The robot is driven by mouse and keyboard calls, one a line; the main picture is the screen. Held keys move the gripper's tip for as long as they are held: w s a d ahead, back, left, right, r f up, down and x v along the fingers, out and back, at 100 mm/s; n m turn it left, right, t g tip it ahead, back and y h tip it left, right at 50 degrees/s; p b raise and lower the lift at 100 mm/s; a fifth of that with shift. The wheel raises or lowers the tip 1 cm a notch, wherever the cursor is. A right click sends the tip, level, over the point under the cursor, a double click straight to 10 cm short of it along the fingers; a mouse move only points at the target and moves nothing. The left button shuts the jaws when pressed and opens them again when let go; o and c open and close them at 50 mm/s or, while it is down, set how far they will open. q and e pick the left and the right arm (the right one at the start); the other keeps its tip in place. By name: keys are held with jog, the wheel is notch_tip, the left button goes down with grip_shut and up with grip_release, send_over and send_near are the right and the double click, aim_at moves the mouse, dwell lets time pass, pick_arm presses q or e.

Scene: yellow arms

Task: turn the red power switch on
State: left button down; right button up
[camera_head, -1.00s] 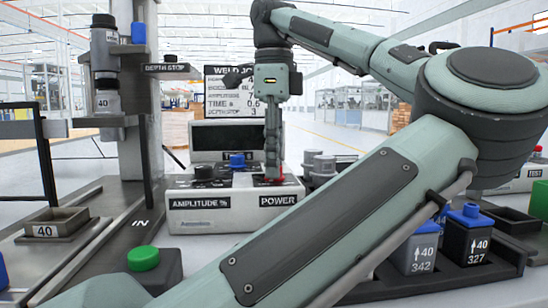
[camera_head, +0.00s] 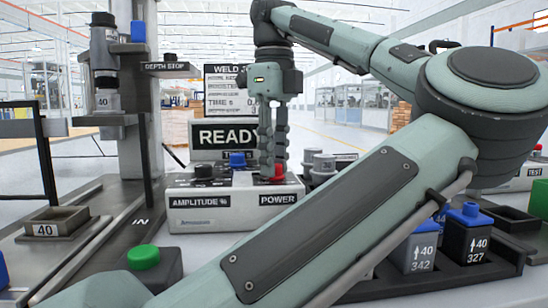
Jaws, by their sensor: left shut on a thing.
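The red power switch (camera_head: 278,179) is on top of the white control box (camera_head: 232,219), above the POWER label (camera_head: 277,199). My left gripper (camera_head: 273,172) points down with its fingers shut around the red switch. The fingers hide much of the switch, so its exact angle cannot be seen. The screen (camera_head: 224,136) behind the box is lit and reads READY. My right gripper is not in view.
A press column (camera_head: 124,100) stands at left, with a green button (camera_head: 143,257) in front. Blue-topped blocks (camera_head: 467,235) stand in a dark rack at right.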

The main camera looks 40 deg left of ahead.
pick_arm(q)
jog(key=c, duration=1.3)
grip_release()
notch_tip(320, 180, up, 12)
